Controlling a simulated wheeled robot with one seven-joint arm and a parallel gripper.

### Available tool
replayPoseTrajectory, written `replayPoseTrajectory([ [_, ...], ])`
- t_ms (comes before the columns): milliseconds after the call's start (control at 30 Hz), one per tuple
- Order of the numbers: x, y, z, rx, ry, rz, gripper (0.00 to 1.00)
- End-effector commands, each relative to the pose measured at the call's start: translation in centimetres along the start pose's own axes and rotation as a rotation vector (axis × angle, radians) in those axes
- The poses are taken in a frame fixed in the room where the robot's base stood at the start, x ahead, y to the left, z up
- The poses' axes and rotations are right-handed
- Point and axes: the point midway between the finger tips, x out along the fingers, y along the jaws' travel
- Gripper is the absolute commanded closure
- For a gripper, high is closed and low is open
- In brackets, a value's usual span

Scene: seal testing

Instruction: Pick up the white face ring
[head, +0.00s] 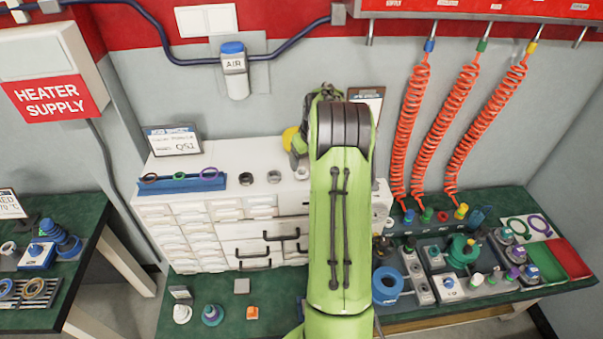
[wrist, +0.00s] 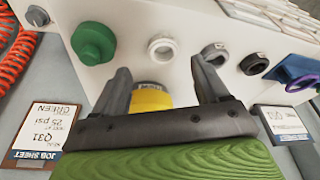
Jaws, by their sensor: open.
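The white face ring (wrist: 160,48) lies on the white cabinet top in the wrist view, just beyond the gap between my fingertips. In the head view a white ring (head: 301,172) shows beside my arm, partly hidden by it. My gripper (wrist: 160,74) is open, with one finger on each side of a yellow, labelled cylinder (wrist: 150,98). That cylinder appears nearer to the wrist camera than the ring, and I cannot tell whether a finger touches it. Nothing is visibly held.
A grey ring (wrist: 214,54), a black ring (wrist: 254,64) and a green knob-like part (wrist: 93,43) stand near the ring. A blue rack (head: 200,182) holds several coloured rings. Job sheets (wrist: 42,130) stand behind. Red coiled hoses (head: 408,130) hang to the right.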

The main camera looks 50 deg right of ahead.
Motion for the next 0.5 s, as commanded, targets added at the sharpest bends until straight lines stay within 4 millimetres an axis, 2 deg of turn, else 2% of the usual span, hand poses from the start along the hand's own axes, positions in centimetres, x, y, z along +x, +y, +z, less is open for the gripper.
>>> replayPoseTrajectory([
  [300, 4.8, -0.3, -0.2, -0.001, -0.001, -0.002, 0.26],
  [500, 5.6, -0.3, -0.2, -0.001, 0.003, 0.0, 0.26],
])
